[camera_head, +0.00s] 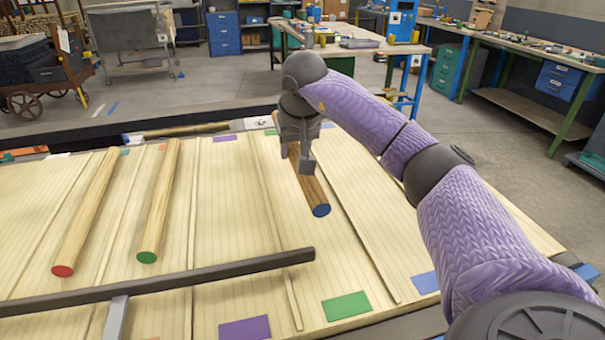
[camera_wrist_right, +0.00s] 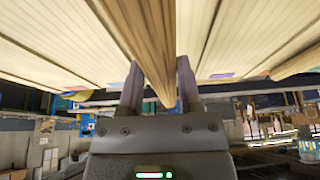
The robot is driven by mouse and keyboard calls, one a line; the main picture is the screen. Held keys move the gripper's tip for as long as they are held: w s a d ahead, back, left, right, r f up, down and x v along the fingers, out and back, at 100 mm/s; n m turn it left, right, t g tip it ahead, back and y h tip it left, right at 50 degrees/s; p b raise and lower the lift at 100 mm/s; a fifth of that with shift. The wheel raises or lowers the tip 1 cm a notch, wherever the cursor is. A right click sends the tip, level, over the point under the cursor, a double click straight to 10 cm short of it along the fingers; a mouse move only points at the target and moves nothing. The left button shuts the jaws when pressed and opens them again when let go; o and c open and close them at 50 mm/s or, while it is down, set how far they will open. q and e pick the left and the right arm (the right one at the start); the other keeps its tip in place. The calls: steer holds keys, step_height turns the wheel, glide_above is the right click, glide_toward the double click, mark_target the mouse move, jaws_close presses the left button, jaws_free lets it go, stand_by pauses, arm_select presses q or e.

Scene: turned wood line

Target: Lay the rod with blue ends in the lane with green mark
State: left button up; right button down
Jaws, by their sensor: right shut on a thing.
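The rod with blue ends (camera_head: 313,190) is a brown wooden rod, its near blue end showing in the head view. My right gripper (camera_head: 297,157) is shut on it near its upper part, and the gripper hides some of the rod. In the right wrist view the rod (camera_wrist_right: 152,45) runs between the two fingers (camera_wrist_right: 158,88). The rod appears over the lane whose near end has the green mark (camera_head: 346,306), between two thin dividers. I cannot tell whether it touches the board (camera_head: 235,190). My left gripper is not in view.
A red-ended rod (camera_head: 88,213) and a green-ended rod (camera_head: 161,200) lie in lanes to the left. A dark bar (camera_head: 160,286) crosses the near part of the board. A purple mark (camera_head: 245,328) and a blue mark (camera_head: 425,283) flank the green one.

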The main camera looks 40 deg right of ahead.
mark_target(295, 181)
step_height(295, 181, down, 5)
steer(key=shift+r+b, duration=0.2)
steer(key=shift+b, duration=0.5)
steer(key=shift+r, duration=0.1)
steer(key=shift+c, duration=1.4)
jaws_free()
steer(key=shift+r, duration=0.2)
steer(key=p+v, duration=0.4)
steer(key=v, duration=0.6)
steer(key=shift+s+a+r, duration=0.1)
steer(key=shift+s+r, duration=0.05)
steer(key=shift+r, duration=0.1)
steer(key=shift+s+a+r, duration=0.1)
steer(key=shift+s+r, duration=0.15)
steer(key=shift+r, duration=0.25)
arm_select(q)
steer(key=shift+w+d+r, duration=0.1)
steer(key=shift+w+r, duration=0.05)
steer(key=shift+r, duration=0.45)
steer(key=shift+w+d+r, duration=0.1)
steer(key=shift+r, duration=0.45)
